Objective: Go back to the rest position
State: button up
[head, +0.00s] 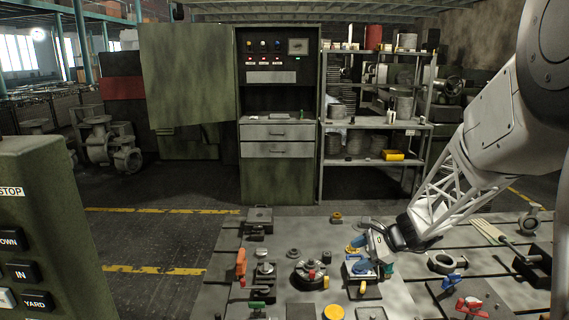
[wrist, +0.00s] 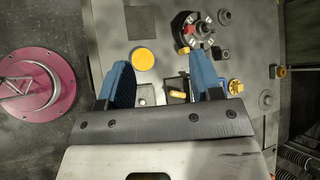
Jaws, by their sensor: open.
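My gripper (head: 362,255) is low over the right middle of the grey worktable (head: 400,294) in the head view. In the wrist view my gripper (wrist: 164,80) shows two blue fingers spread wide apart, with nothing clamped between them. Below and between the fingers are a small pale block and a dark part with a yellow handle (wrist: 177,94). The arm reaches in from the right in the head view. I cannot tell whether the fingertips touch the parts beneath.
A round dark fixture (head: 309,273) with a red piece stands left of my gripper. A yellow disc (head: 334,312) lies near the front. Orange (head: 241,262), blue-handled (head: 451,281) and red-topped (head: 470,303) parts stand around. A control panel (head: 40,240) fills the left front.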

jog(key=s+a+r+n+g+h, duration=0.15)
jog(key=s+r+n, duration=0.25)
jog(key=s, duration=0.4)
jog(key=s+a+r+n+g+h, duration=0.1)
jog(key=s+a+r+n+h, duration=0.25)
jog(key=s, duration=0.55)
jog(key=s+d+r+n+h, duration=0.1)
jog(key=s+n, duration=0.3)
jog(key=s, duration=0.5)
jog(key=s+d+r+n+t+h, duration=0.1)
jog(key=s+r+n+h, duration=0.2)
jog(key=s, duration=0.6)
jog(key=shift+s+r+n+h, duration=0.2)
jog(key=shift+r+n+h, duration=0.15)
jog(key=shift+n, duration=0.3)
jog(key=shift+t, duration=0.25)
